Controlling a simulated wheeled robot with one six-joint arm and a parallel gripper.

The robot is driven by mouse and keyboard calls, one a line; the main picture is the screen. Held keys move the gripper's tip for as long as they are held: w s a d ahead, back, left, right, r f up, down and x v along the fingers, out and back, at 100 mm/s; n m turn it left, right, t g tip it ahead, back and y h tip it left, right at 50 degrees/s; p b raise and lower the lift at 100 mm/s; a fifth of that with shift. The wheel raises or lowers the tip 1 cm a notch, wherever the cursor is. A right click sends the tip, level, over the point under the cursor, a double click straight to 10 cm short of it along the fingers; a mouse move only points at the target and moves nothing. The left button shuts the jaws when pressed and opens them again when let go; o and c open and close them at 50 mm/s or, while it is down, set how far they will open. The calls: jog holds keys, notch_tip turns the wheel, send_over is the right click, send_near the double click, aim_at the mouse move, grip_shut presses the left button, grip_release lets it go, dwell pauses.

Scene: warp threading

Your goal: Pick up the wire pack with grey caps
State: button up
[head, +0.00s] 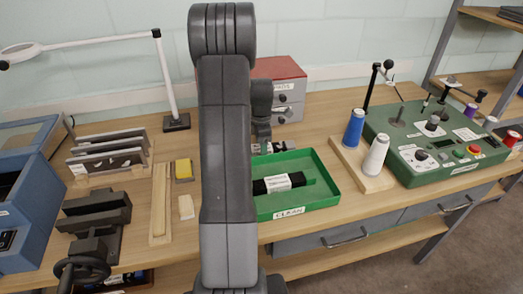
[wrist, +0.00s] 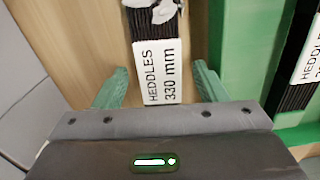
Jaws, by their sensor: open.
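A wire pack (wrist: 157,68) with a white label reading "HEDDLES 330 mm" lies on the wooden bench in the wrist view. Its dark wires and pale grey pieces show at the top edge; its ends are cut off or hidden, so I cannot see its caps fully. My gripper (wrist: 160,72) is open, with one green finger on each side of the labelled part and a gap on both sides. In the head view my gripper (head: 262,143) is behind the green tray, partly hidden by my arm.
The green tray (head: 325,168), labelled "CLEAN", holds another black labelled pack (head: 280,183). Its wall (wrist: 232,45) stands close right of my gripper. A grey cabinet with a red top (head: 278,68) stands behind. Blue and white spools (head: 375,155) are to the right.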

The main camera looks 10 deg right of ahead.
jog(key=c, duration=1.3)
jog(key=shift+c, duration=0.4)
jog(key=shift+r, duration=0.1)
